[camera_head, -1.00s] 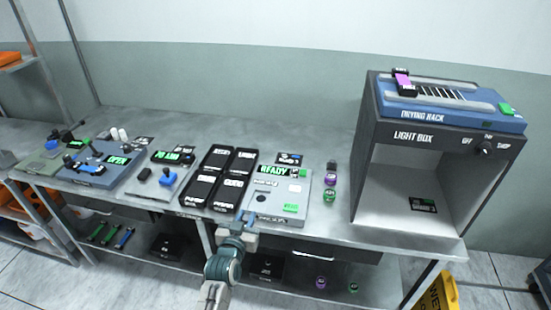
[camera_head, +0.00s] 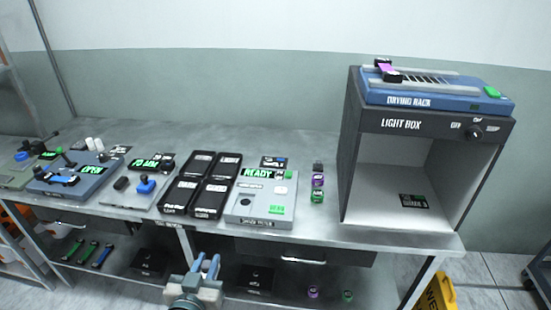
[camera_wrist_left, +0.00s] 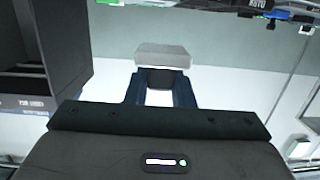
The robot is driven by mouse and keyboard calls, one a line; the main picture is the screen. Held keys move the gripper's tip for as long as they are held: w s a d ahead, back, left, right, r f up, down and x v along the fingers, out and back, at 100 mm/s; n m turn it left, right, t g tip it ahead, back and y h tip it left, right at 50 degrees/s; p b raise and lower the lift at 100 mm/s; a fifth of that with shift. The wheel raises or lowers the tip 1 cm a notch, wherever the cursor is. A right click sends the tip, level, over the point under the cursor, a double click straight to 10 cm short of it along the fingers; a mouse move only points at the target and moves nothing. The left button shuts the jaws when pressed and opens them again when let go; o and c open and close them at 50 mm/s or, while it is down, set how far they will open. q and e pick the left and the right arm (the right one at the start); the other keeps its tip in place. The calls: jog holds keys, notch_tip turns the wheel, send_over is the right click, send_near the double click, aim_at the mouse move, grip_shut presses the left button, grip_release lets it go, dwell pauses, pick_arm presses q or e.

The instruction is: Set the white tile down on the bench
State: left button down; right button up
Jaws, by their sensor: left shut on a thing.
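The white tile (camera_wrist_left: 163,54) shows as a pale block at the tips of my left gripper's blue fingers in the left wrist view. My left gripper (camera_wrist_left: 161,78) is shut on it. In the head view my left gripper (camera_head: 207,266) is low, in front of the bench's front edge and apart from it; I cannot make out the tile there. The bench (camera_head: 340,232) is a grey metal table. My right gripper is in neither view.
A grey READY device (camera_head: 258,208), black trays (camera_head: 200,185) and small bottles (camera_head: 318,185) stand on the bench. A light box (camera_head: 352,140) with a blue drying rack on top stands at right. Bare bench lies behind the devices and between bottles and light box.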

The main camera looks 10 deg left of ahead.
pick_arm(q)
jog(key=w+d+f+p, duration=0.1)
jog(key=w+p, duration=0.6)
jog(key=w, duration=0.8)
jog(key=shift+w+f+h, duration=0.3)
jog(key=shift+f, duration=0.3)
jog(key=shift+d, duration=0.15)
